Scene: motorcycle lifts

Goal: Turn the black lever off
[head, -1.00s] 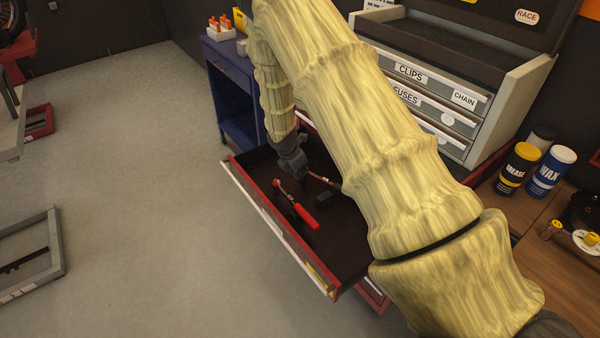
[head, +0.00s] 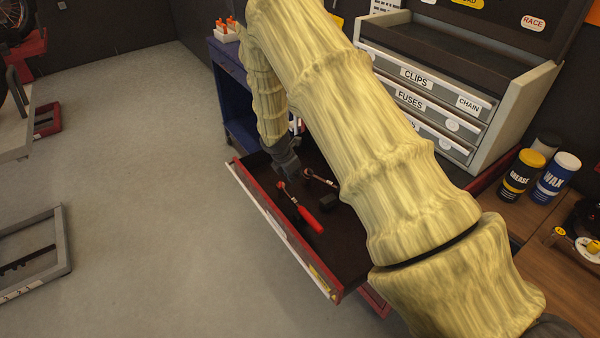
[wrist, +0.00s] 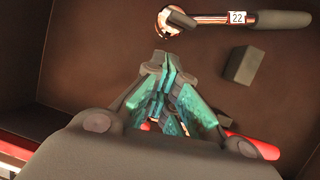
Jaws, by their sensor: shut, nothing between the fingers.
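A ratchet tool with a dark handle and a "22" label (wrist: 238,18) lies in the open drawer, at the top of the wrist view. Its shiny round head carries a small dark lever-like piece (wrist: 182,18); I cannot tell for sure that this is the black lever. The tool also shows in the head view (head: 320,179). A red-handled ratchet (head: 308,219) lies nearer the drawer front; in the wrist view it is partly hidden behind my fingers. My gripper (wrist: 166,85) is shut and empty, pointing down into the drawer. It is also in the head view (head: 291,177).
A dark block (wrist: 243,65) lies in the drawer beside the tools. The drawer's red front wall (head: 285,232) borders open floor at the left. A grey toolbox (head: 430,95) stands behind, with grease and wax cans (head: 556,178) on the wooden bench at right.

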